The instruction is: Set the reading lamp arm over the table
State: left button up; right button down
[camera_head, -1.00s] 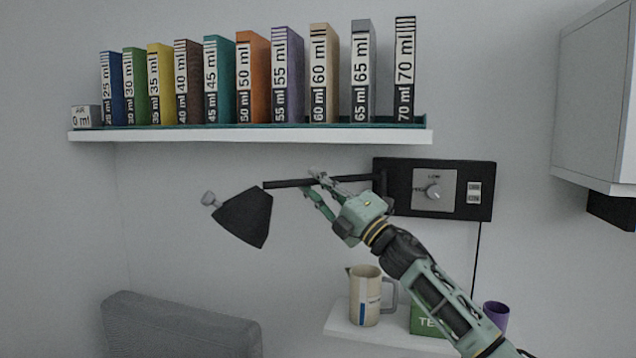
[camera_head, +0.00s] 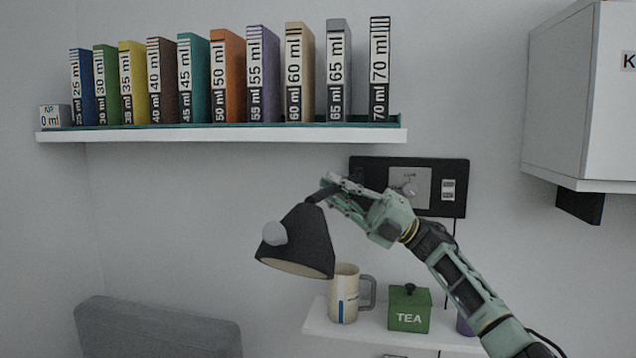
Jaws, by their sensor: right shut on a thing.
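The reading lamp's black cone shade (camera_head: 300,244) hangs tilted, its open rim facing down, in front of the wall and just left of and above the beige jug. A light-coloured knob sits on the shade's left side. The lamp's black arm (camera_head: 318,194) shows only as a short piece between the shade and my right gripper (camera_head: 335,189), which is shut on it. The rest of the arm is hidden behind the gripper and my right arm. The black wall panel (camera_head: 433,199) with a dial and switches is behind my wrist. My left gripper is not in view.
A small white shelf (camera_head: 385,335) below holds a beige jug (camera_head: 343,295), a green TEA box (camera_head: 410,310) and a purple cup (camera_head: 466,323). Labelled books stand on the upper shelf (camera_head: 220,135). A grey chair back (camera_head: 160,330) is lower left; a white cabinet (camera_head: 573,100) is at right.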

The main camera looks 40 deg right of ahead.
jog(key=s+d+n+g+y, duration=0.1)
jog(key=g, duration=0.1)
jog(key=s+n+g+y+p, duration=0.1)
jog(key=g, duration=0.1)
jog(key=shift+s+d+p, duration=0.3)
jog(key=shift+d, duration=0.1)
jog(key=c, duration=1.7)
grip_release()
jog(key=shift+s+d, duration=0.1)
jog(key=shift+d, duration=0.1)
jog(key=shift+c, duration=0.2)
jog(key=shift+a, duration=0.1)
jog(key=v, duration=0.7)
jog(key=shift+d+f, duration=0.2)
